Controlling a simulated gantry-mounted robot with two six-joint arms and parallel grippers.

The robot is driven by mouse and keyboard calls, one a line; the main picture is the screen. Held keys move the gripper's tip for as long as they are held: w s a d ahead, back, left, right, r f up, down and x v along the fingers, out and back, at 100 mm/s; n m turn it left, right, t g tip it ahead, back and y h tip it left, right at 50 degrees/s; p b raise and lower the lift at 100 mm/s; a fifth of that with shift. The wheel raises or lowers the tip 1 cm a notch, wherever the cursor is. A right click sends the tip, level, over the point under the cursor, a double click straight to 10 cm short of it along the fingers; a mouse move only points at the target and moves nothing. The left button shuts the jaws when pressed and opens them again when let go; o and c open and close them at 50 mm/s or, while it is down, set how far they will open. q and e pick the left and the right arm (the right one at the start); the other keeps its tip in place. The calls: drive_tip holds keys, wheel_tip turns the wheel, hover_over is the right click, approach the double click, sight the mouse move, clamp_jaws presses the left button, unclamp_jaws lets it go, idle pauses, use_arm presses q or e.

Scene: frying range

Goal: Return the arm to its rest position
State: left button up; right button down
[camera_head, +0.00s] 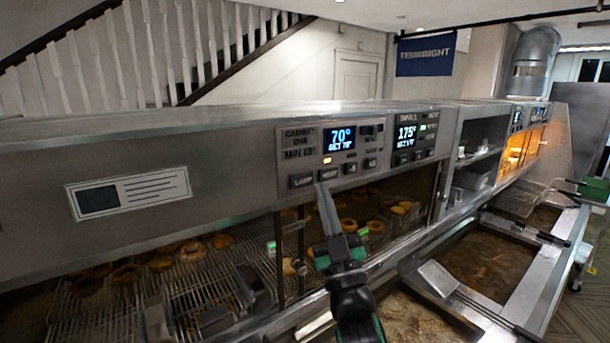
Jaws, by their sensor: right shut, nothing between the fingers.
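My right gripper (324,192) rises from the bottom middle of the head view. Its fingers are shut and empty. They point up at the cabinet's front panel, just below the row of buttons (334,172). Whether the fingertips touch the panel, I cannot tell. My left gripper does not show.
A long metal heated cabinet (230,150) spans the view, with a lit 70° display (340,138) and a 175° display (407,134). Browned round items (192,251) lie on wire racks behind its front. Fryer vats (487,262) with dark oil and a wire basket (520,198) are at right.

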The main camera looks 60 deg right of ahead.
drive_tip(key=shift+s+a+p, duration=0.2)
drive_tip(key=shift+s+a, duration=0.1)
drive_tip(key=shift+s, duration=0.3)
drive_tip(key=shift+s+a+p, duration=0.2)
drive_tip(key=shift+s+a, duration=0.1)
drive_tip(key=shift+s, duration=0.3)
